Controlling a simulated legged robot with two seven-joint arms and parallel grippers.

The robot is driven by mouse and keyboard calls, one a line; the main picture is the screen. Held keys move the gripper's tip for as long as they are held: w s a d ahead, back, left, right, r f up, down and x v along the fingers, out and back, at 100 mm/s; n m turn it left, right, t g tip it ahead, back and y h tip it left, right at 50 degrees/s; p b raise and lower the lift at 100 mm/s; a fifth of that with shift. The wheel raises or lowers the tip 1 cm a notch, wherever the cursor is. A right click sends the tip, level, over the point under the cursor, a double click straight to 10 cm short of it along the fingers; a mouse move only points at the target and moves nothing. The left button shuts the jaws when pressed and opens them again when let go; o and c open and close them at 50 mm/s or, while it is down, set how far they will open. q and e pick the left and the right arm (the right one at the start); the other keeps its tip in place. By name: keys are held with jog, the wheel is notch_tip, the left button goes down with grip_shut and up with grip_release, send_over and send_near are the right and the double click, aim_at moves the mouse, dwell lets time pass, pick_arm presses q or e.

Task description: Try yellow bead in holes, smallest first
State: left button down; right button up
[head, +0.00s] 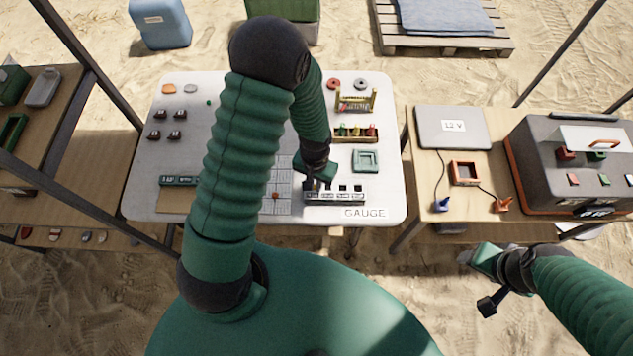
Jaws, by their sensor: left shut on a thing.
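The gauge (350,197) is a pale block with a row of dark holes, near the front edge of the white table, above a "GAUGE" label. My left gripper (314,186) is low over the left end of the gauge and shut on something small. The held thing is hidden by the fingers, so I cannot see its colour or whether it touches a hole. No loose yellow bead shows clearly. A wooden tray (340,139) behind holds small green, yellow and red pieces. My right gripper (478,258) is away from the table at lower right; its jaws are unclear.
A pale green square tray (366,161) lies behind the gauge. A gridded sheet (284,180) with a red piece (275,195) lies left of it. A yellow rack (356,101) stands farther back. A side table (440,165) with a laptop-like box is at right.

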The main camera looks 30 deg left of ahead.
pick_arm(q)
jog(key=shift+a+f, duration=0.2)
jog(key=shift+a, duration=0.5)
jog(key=shift+d, duration=0.1)
jog(key=shift+d, duration=0.15)
dwell(0.6)
jog(key=c, duration=1.3)
grip_release()
jog(key=shift+c, duration=0.2)
jog(key=shift+o, duration=0.3)
jog(key=o, duration=0.3)
jog(key=shift+o, duration=0.2)
jog(key=shift+r, duration=0.1)
notch_tip(320, 180, up, 6)
jog(key=p, duration=0.5)
jog(key=shift+p, duration=0.35)
